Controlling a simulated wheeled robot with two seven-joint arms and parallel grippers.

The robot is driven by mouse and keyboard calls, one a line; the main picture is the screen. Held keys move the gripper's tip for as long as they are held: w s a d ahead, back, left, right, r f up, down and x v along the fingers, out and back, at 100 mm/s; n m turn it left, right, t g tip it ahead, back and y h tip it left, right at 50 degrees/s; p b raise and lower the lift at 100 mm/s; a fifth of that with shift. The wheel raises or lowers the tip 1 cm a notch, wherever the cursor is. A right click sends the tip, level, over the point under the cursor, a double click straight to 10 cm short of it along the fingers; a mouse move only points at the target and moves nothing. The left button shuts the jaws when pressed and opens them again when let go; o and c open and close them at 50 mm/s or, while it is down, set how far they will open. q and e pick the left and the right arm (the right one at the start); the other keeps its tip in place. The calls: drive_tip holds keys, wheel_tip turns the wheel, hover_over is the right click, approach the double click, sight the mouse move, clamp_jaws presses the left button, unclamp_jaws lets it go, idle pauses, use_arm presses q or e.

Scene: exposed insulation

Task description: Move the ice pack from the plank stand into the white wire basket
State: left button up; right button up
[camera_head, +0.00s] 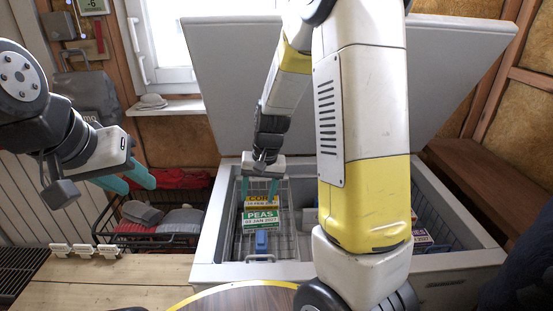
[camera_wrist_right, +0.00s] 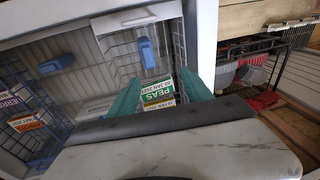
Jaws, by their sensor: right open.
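The white wire basket (camera_head: 283,225) hangs inside the open chest freezer. Cards reading CORN and PEAS (camera_head: 262,217) are in it, and a blue piece (camera_head: 262,240) shows at its near end. My right gripper (camera_head: 258,195) is over this basket, fingers apart and pointing down at the cards; its fingers also show in the right wrist view (camera_wrist_right: 161,80). The pale plank stand (camera_head: 120,280) is at the lower left. I cannot make out an ice pack on it. My left gripper (camera_head: 139,187) is at the left, fingers apart and empty, above a dark wire basket.
The freezer lid (camera_head: 440,60) stands raised behind. White clips (camera_head: 85,250) line the plank stand's back edge. The dark wire basket (camera_head: 150,235) holds grey and red things beside the freezer. A round dark tabletop (camera_head: 240,300) is in front.

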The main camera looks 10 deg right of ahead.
drive_tip(key=s+d+r+n+t, duration=0.1)
drive_tip(key=s+d+r+t, duration=0.1)
drive_tip(key=s+r, duration=0.6)
drive_tip(key=s+d+r+n+t, duration=0.1)
drive_tip(key=s+d+r+t, duration=0.1)
drive_tip(key=s+r, duration=0.7)
wheel_tip(320, 180, up, 4)
drive_tip(key=shift+s+f+t, duration=0.15)
drive_tip(key=shift+s+t, duration=0.1)
drive_tip(key=shift+t, duration=0.15)
